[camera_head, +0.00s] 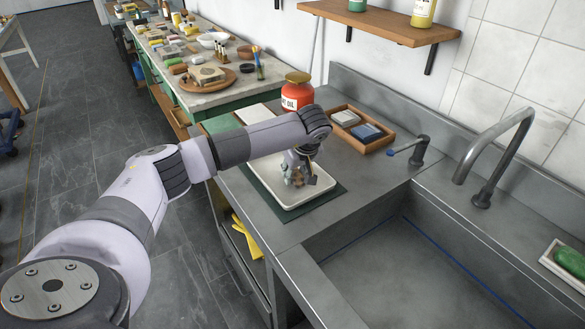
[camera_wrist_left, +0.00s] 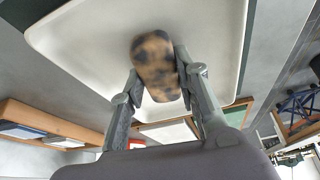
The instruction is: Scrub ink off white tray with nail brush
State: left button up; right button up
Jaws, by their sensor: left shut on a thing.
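The white tray (camera_head: 318,187) lies on a dark green mat (camera_head: 329,200) on the grey counter left of the sink. Its pale inside fills much of the left wrist view (camera_wrist_left: 90,45). No ink mark shows clearly on the parts in view; the arm and brush hide some of it. My left gripper (camera_head: 298,178) is over the tray, shut on the nail brush. The brush has a brown and black mottled back and sits between the two fingers in the left wrist view (camera_wrist_left: 156,68). I cannot tell whether its bristles touch the tray. My right gripper is not in view.
A red oil container (camera_head: 297,93) stands behind my left arm. A wooden box (camera_head: 376,147) with a white and a blue block lies behind the tray. The sink (camera_head: 420,260) with its tap (camera_head: 490,170) is at the right. A cluttered workbench (camera_head: 200,88) extends behind.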

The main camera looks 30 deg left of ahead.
pick_arm(q)
jog(key=shift+w+a+b, duration=0.2)
jog(key=shift+w+a, duration=0.1)
jog(key=shift+a, duration=0.5)
jog(key=shift+w+a+b, duration=0.2)
jog(key=shift+w+a, duration=0.15)
jog(key=shift+a, duration=0.4)
jog(key=shift+w+a+b, duration=0.2)
jog(key=shift+w+a, duration=0.1)
jog(key=shift+a, duration=0.5)
jog(key=shift+s+d+r+p, duration=0.1)
jog(key=shift+s+d+p, duration=0.15)
jog(key=shift+d, duration=0.25)
jog(key=shift+s+d+p, duration=0.1)
jog(key=shift+d+p, duration=0.1)
jog(key=shift+d, duration=0.25)
jog(key=shift+s+d+f+p, duration=0.15)
jog(key=shift+s+d, duration=0.2)
jog(key=shift+d, duration=0.4)
jog(key=shift+s+d+f+p, duration=0.15)
jog(key=shift+s+d, duration=0.2)
jog(key=shift+d, duration=0.35)
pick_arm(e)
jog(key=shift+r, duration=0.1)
pick_arm(q)
jog(key=shift+r, duration=0.1)
